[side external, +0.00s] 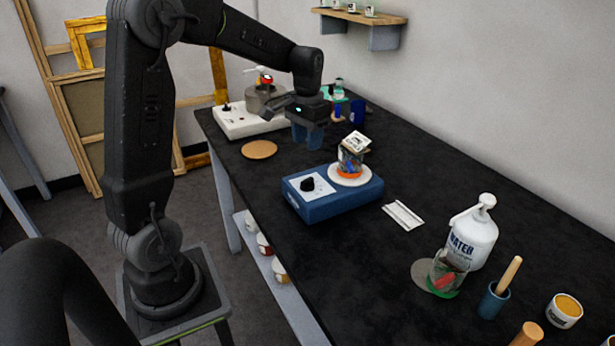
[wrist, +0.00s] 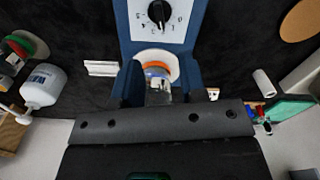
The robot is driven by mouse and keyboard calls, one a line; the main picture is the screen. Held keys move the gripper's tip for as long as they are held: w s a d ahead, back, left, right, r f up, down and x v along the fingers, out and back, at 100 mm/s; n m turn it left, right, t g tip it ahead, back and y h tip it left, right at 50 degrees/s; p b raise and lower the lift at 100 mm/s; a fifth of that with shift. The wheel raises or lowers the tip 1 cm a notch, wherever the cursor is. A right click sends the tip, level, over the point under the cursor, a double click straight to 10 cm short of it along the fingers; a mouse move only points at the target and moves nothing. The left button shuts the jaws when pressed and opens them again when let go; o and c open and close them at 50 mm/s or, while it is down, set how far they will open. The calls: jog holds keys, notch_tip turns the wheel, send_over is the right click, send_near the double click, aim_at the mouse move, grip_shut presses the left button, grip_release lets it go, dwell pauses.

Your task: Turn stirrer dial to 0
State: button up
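The blue stirrer (side external: 335,203) stands on the black bench, with a white panel and a black dial (side external: 308,185) on its front. In the wrist view the dial (wrist: 159,12) is at the top edge, partly cut off, with numbers around it including 0; its exact setting is hard to read. A glass beaker (side external: 350,160) with orange inside stands on the stirrer's white plate (side external: 352,180). My gripper (side external: 308,138) hangs above the bench behind the stirrer, apart from the dial. Its two blue fingers (wrist: 160,85) are spread and hold nothing; the beaker shows beyond them.
A white hotplate (side external: 235,122) with a metal pot is at the back left, near a cork disc (side external: 259,149). A white tray (side external: 403,215) lies right of the stirrer. A water bottle (side external: 472,235) and glass (side external: 447,270) stand farther right.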

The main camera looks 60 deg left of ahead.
aim_at(308, 179)
notch_tip(308, 179, down, 11)
jog(key=shift+f, duration=0.1)
jog(key=shift+c, duration=0.2)
grip_shut()
dwell(0.3)
